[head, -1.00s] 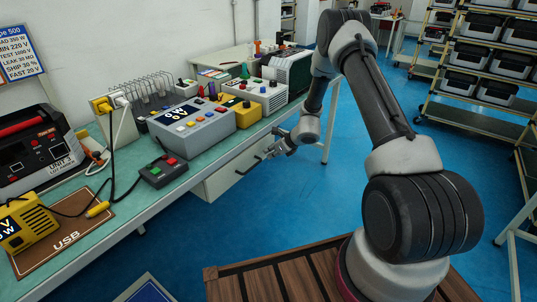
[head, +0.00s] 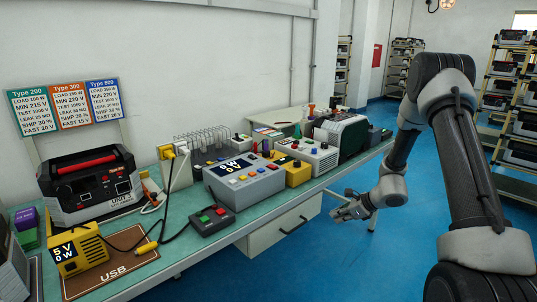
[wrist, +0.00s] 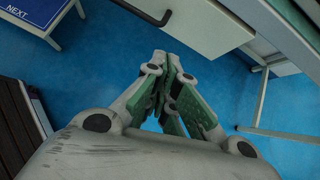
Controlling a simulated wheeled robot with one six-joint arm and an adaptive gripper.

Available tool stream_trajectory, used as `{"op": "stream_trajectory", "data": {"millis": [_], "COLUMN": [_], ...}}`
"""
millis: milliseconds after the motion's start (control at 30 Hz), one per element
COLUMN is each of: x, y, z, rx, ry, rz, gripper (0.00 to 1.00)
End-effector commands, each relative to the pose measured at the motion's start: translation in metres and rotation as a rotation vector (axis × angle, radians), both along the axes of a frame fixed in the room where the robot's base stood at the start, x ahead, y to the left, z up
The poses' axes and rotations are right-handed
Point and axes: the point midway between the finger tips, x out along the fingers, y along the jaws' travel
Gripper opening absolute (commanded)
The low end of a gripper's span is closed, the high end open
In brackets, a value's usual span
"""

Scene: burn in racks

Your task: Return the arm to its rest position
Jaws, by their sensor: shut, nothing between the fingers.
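My gripper (head: 346,208) hangs in front of the bench, at about drawer height and just right of the drawer, in the head view. In the wrist view my gripper (wrist: 172,75) has its green-padded fingers together with nothing between them. Blue floor lies beyond the fingertips. My arm is bent, with its elbow raised high at the right of the head view and the forearm reaching down to the gripper.
The green-topped bench (head: 190,215) runs along the wall, holding a black-and-red unit (head: 92,183), a grey meter box (head: 243,186) and a yellow supply (head: 78,250). A drawer (head: 285,229) hangs under it. Shelves (head: 512,120) stand at right. Blue floor between is open.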

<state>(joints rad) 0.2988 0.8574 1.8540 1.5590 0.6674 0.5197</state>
Motion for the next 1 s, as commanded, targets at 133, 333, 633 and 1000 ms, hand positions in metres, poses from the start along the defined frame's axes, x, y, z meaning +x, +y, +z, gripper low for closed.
{"op": "stream_trajectory", "data": {"millis": [133,333,633,1000], "x": [-0.061,-0.135,-0.24,-0.341], "y": [0.01,0.011,-0.011,-0.054], "z": [-0.001,0.059,0.173,0.284], "rx": [-0.066,-0.19,-0.449,-0.91], "ry": [-0.005,-0.098,-0.248,-0.329], "rz": [0.296,0.752,1.405,1.926], "gripper": [0.0,0.0,0.0,0.0]}}
